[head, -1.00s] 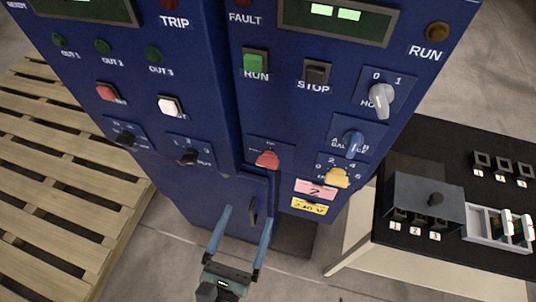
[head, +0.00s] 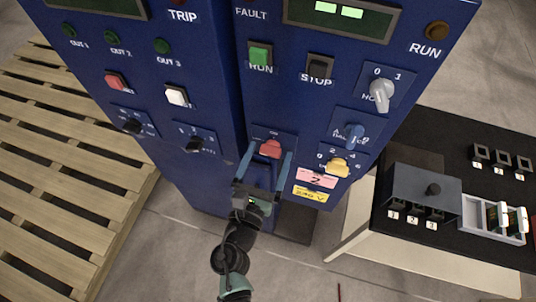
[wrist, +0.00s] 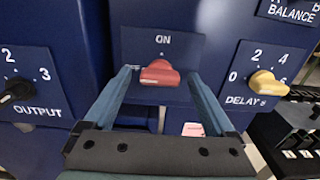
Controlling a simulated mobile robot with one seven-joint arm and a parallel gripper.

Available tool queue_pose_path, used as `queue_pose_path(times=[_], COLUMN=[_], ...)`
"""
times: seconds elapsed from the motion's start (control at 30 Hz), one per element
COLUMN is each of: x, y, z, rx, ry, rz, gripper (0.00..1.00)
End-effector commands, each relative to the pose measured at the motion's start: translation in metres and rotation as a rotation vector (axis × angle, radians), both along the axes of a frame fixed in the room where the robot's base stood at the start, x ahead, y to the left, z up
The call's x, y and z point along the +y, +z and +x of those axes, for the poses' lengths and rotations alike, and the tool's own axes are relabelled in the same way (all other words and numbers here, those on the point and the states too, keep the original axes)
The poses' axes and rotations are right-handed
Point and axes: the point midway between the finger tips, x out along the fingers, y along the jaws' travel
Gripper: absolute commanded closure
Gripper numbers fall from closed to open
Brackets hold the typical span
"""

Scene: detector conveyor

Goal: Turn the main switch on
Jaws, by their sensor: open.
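The main switch is a red rotary knob (head: 270,149) low on the right blue cabinet; it also shows in the wrist view (wrist: 160,73), on a plate marked ON above it. Its handle lies roughly level, tilted slightly. My gripper (head: 269,158) is open, its two blue fingers pointing up at the knob. In the wrist view the fingers of my gripper (wrist: 160,80) stand to the left and right of the knob, with a gap on each side. I cannot tell how deep the fingertips reach past it.
Pink and yellow labels (head: 316,178) are below. A black output knob (wrist: 18,90) is at left. A black-topped table (head: 450,250) stands right; a wooden pallet (head: 60,180) lies left.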

Motion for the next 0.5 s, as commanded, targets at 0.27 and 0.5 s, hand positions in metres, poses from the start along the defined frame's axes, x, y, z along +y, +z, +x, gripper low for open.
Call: queue_pose_path(times=[0.27, 0.5], x=[0.0000, 0.0000], y=[0.0000, 0.0001], z=[-0.0002, -0.0004], rx=[0.000, 0.000], ry=[0.000, 0.000], rz=[0.000, 0.000], gripper=[0.32, 0.75])
